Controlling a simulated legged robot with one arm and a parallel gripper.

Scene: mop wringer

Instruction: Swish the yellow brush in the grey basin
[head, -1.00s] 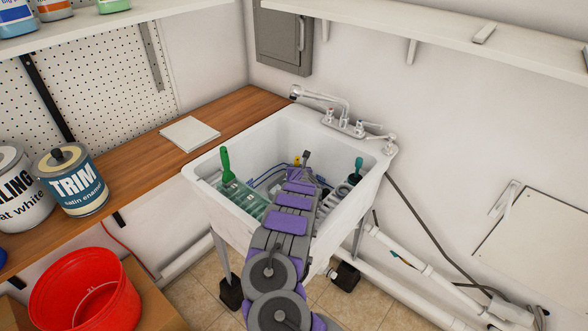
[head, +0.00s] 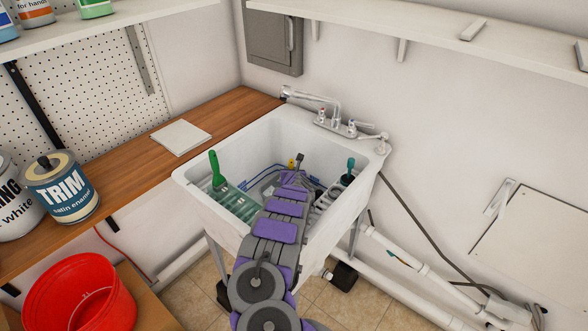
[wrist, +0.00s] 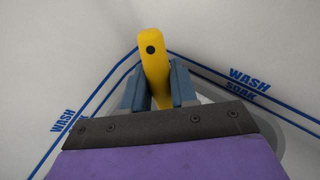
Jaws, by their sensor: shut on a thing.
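The yellow brush (wrist: 155,65) shows as a yellow handle with a dark dot near its end, in the wrist view. My gripper (wrist: 157,85) is shut on this handle, with one blue-grey finger on each side. The brush head is hidden below the gripper. In the head view the yellow handle tip (head: 291,164) shows inside the white sink basin (head: 190,178), just beyond the end of my arm. Blue lines marked WASH and SOAK run along the basin walls. A grey rounded surface shows at right in the wrist view, partly hidden.
A green-handled brush (head: 215,168) stands at the sink's left, by a green translucent rack (head: 235,203). A teal-handled tool (head: 349,168) stands at the right. The faucet (head: 335,112) is at the back. A wooden counter (head: 130,172) and red bucket (head: 80,290) are at left.

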